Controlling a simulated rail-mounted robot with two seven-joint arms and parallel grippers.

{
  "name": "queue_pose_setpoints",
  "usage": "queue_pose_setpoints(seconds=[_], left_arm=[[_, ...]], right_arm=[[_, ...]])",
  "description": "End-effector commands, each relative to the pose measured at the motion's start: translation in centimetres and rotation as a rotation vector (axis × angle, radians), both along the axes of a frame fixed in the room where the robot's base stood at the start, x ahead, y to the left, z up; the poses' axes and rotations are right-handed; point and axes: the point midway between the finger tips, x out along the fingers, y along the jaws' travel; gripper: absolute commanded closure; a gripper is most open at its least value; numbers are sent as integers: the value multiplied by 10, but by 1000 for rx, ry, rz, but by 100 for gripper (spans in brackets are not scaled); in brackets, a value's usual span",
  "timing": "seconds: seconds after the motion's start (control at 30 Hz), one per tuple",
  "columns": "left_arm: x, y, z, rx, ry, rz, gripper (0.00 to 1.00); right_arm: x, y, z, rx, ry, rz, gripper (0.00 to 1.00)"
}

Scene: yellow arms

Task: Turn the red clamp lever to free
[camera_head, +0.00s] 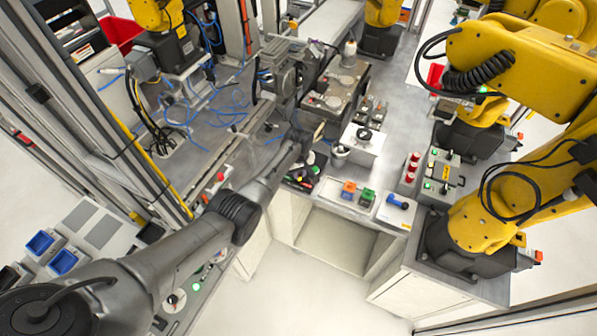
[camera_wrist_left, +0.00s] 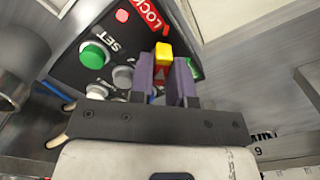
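A dark control panel (camera_wrist_left: 75,65) fills the upper left of the left wrist view. On it a small lever with a yellow end (camera_wrist_left: 163,50) and a red face (camera_wrist_left: 160,75) stands between the two dark purple fingers of my left gripper (camera_wrist_left: 164,76). The fingers lie close on both sides of it, with no clear gap at the tips. A red label reading LOCK (camera_wrist_left: 150,14) is just beyond the fingers. In the head view my left gripper (camera_head: 318,133) is small, at the workbench, and the lever cannot be made out. My right gripper is not in view.
The panel bears a green SET button (camera_wrist_left: 94,54), a grey knob (camera_wrist_left: 122,76) and a red light (camera_wrist_left: 122,16). In the head view, a grey fixture (camera_head: 335,95) and a white box (camera_head: 362,143) are near my gripper. Yellow robot arms (camera_head: 515,60) stand at right.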

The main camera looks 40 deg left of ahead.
Motion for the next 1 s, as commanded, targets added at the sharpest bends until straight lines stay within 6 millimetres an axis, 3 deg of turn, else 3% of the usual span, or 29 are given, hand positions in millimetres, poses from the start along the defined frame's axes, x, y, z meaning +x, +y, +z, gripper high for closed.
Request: queue_pose_setpoints(seconds=[0.17,0.57,1.0], left_arm=[[0,0,0,0,0,0,100],[0,0,1,1,1,-51,100],[0,1,2,1,0,-409,100]], right_arm=[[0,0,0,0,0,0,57],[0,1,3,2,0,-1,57],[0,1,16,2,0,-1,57]])
